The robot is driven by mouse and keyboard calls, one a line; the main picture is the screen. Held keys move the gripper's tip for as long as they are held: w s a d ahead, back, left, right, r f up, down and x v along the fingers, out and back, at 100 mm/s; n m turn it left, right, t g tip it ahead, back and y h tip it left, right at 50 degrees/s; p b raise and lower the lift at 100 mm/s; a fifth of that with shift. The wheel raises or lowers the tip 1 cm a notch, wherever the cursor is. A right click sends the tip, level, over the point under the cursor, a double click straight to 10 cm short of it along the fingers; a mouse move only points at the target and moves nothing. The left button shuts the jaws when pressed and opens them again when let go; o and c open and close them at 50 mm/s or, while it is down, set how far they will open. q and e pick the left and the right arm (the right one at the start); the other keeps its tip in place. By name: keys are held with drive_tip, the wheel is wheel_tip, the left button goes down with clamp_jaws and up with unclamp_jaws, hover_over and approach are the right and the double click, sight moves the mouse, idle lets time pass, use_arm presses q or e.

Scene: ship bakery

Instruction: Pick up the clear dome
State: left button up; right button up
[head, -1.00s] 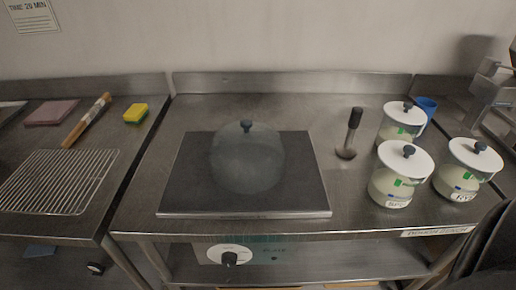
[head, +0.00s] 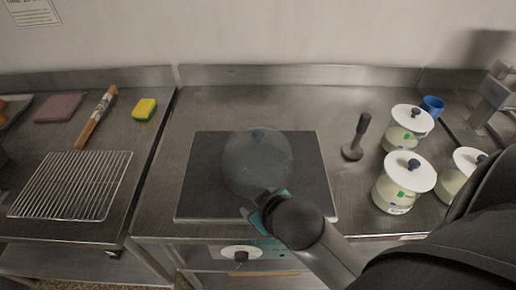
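The clear dome (head: 257,160) stands on the dark hot plate (head: 205,185) in the middle of the counter. It is see-through, with a dark knob (head: 258,135) on top. My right arm comes in from the lower right. Its gripper (head: 258,205), with teal parts, is at the front edge of the dome and overlaps it in the head view. I cannot tell whether it touches the dome. The wrist hides the fingertips in part, so I cannot tell whether they are open. My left gripper is not in view.
White-lidded jars (head: 407,172) and a blue cup (head: 432,105) stand at the right. At the left are a wire rack (head: 70,185), a rolling pin (head: 96,117) and a yellow sponge (head: 145,109).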

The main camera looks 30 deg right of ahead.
drive_tip(key=w+a+r+n+t+y, duration=0.1)
drive_tip(key=w+r+n+t, duration=0.1)
drive_tip(key=w+r+t, duration=0.45)
drive_tip(key=w+a+r+n+t+y, duration=0.1)
drive_tip(key=w+r+n, duration=0.2)
drive_tip(key=r, duration=0.6)
drive_tip(key=w+a+r+n+t+y, duration=0.15)
drive_tip(key=w+r+t, duration=0.25)
drive_tip(key=r, duration=0.4)
drive_tip(key=s+a+r+n+g+y, duration=0.2)
drive_tip(key=a+r+n+g+y, duration=0.5)
drive_tip(key=n, duration=0.5)
drive_tip(key=s+a+r+n+g+y, duration=0.25)
drive_tip(key=a+n+y, duration=0.25)
drive_tip(key=n+y, duration=0.55)
drive_tip(key=n+g+h, duration=0.7)
drive_tip(key=h, duration=1.2)
approach(259, 133)
drive_tip(key=shift+m, duration=0.3)
drive_tip(key=shift+p+x, duration=0.85)
drive_tip(key=shift+x, duration=3.3)
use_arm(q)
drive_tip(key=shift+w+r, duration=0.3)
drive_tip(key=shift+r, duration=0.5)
